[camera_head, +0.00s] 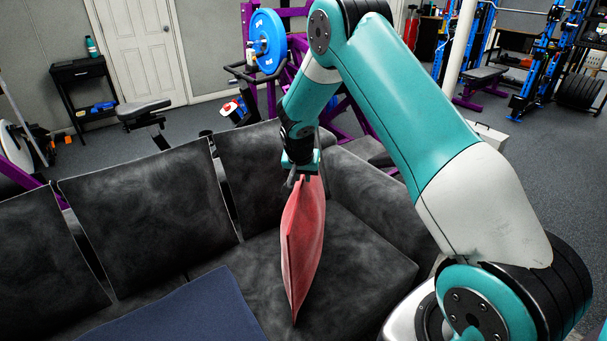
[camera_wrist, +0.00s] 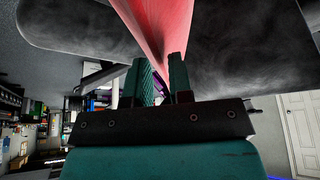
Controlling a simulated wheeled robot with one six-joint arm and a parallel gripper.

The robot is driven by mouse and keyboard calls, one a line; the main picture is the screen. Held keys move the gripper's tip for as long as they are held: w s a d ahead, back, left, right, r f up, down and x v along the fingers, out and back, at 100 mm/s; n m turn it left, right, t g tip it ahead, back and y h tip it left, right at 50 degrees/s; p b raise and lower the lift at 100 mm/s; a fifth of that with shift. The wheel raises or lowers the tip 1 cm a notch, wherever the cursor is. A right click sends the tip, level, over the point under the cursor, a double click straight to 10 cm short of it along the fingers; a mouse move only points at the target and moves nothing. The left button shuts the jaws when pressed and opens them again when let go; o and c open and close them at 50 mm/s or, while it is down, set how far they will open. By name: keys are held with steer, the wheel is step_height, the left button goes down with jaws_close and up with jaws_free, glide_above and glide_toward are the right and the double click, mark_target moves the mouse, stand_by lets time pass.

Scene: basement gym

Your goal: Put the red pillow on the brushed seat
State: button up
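The red pillow (camera_head: 303,240) hangs edge-on and nearly upright below my gripper (camera_head: 303,174), over the right part of the dark grey sofa with a brushed-looking surface (camera_head: 360,262). My gripper is shut on the pillow's upper end. In the wrist view, the pillow (camera_wrist: 160,25) runs between the two fingers of my gripper (camera_wrist: 160,80), with the sofa's dark surface (camera_wrist: 235,55) behind it. The pillow's lowest corner is near the seat cushion in the head view. I cannot tell whether it touches the cushion.
A dark blue cloth or cushion (camera_head: 185,312) lies on the sofa left of the pillow. The sofa's backrest (camera_head: 145,205) and right armrest (camera_head: 375,190) border the seat. Purple gym equipment with a blue weight plate (camera_head: 267,40) stands behind. Bare seat shows right of the pillow.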

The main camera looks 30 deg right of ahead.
steer(key=shift+o, duration=1.1)
steer(key=b+v, duration=0.1)
steer(key=v, duration=1.1)
steer(key=s+a+r+n+y, duration=0.4)
steer(key=s+a+r+n, duration=0.25)
steer(key=s+a, duration=0.5)
steer(key=s+a+r+n+g+y, duration=0.1)
steer(key=s+a+n, duration=0.3)
steer(key=s, duration=0.6)
steer(key=s+a+r+n+g+y, duration=0.2)
steer(key=s+a+n, duration=0.3)
steer(key=s, duration=0.6)
steer(key=shift+s+a+r, duration=0.3)
steer(key=shift+a+r, duration=0.45)
steer(key=shift+a, duration=0.4)
steer(key=shift+a, duration=0.1)
